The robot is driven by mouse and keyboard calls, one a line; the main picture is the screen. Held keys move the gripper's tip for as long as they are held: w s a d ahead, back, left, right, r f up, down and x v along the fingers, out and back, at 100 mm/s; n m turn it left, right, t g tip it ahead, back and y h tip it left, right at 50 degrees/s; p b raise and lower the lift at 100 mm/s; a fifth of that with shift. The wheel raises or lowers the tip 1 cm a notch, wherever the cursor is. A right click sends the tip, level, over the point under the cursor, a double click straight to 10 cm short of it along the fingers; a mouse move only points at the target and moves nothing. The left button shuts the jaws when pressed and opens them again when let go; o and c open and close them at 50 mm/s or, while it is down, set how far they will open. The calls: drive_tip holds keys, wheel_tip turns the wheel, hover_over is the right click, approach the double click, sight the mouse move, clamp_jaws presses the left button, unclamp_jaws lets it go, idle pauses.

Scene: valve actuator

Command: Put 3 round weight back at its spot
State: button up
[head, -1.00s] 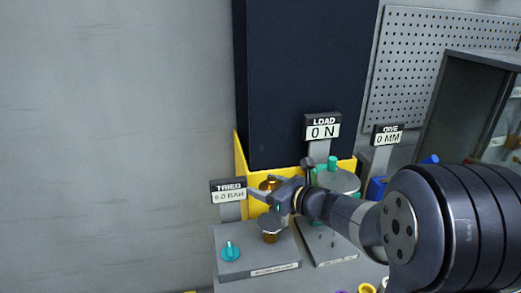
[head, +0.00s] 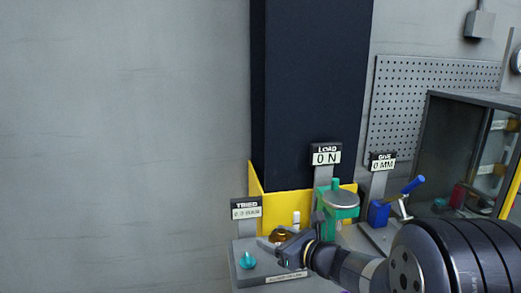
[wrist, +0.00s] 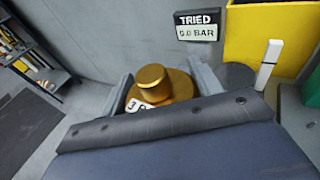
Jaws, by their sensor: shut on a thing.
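The round weight (wrist: 160,85) is brass-gold, a wide disc with a narrower round top and a white label starting with "3". It sits between my gripper's two grey fingers (wrist: 160,88) in the wrist view, and my gripper is shut on it. In the head view my gripper (head: 273,240) and the weight (head: 281,235) are above the grey test base (head: 262,268), below and right of the TRIED sign (head: 246,209). I cannot tell whether the weight touches anything below. Its underside and the surface beneath it are hidden.
A dark grey disc (wrist: 238,75) and a white post (wrist: 268,62) are behind the weight. A teal knob (head: 247,260) is on the base's left. A green stand (head: 338,210) and blue lever (head: 413,186) are to the right. A yellow guard and dark column rise behind.

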drive_tip(key=shift+w+d+f+m+h, duration=0.15)
drive_tip(key=shift+w+d+f, duration=0.15)
drive_tip(key=shift+f, duration=0.15)
drive_tip(key=shift+w+d+f+m+h, duration=0.15)
drive_tip(key=shift+d+f, duration=0.15)
drive_tip(key=shift+f, duration=0.1)
drive_tip(key=d+f+m+t+h, duration=0.1)
drive_tip(key=d+f, duration=0.2)
drive_tip(key=s+d+f+m+t+h, duration=0.1)
drive_tip(key=d+f+h, duration=0.1)
drive_tip(key=d+f, duration=0.1)
drive_tip(key=d+f+m+t+h, duration=0.1)
drive_tip(key=d+f+m+h, duration=0.1)
drive_tip(key=d+f, duration=0.1)
drive_tip(key=shift+s+d+f, duration=0.25)
drive_tip(key=shift+s, duration=0.15)
drive_tip(key=shift+s+d+f+m+t+h, duration=0.15)
drive_tip(key=shift+d+f+m+t+h, duration=0.15)
drive_tip(key=shift+d+f, duration=0.1)
drive_tip(key=shift+r, duration=0.1)
drive_tip(key=shift+r, duration=0.1)
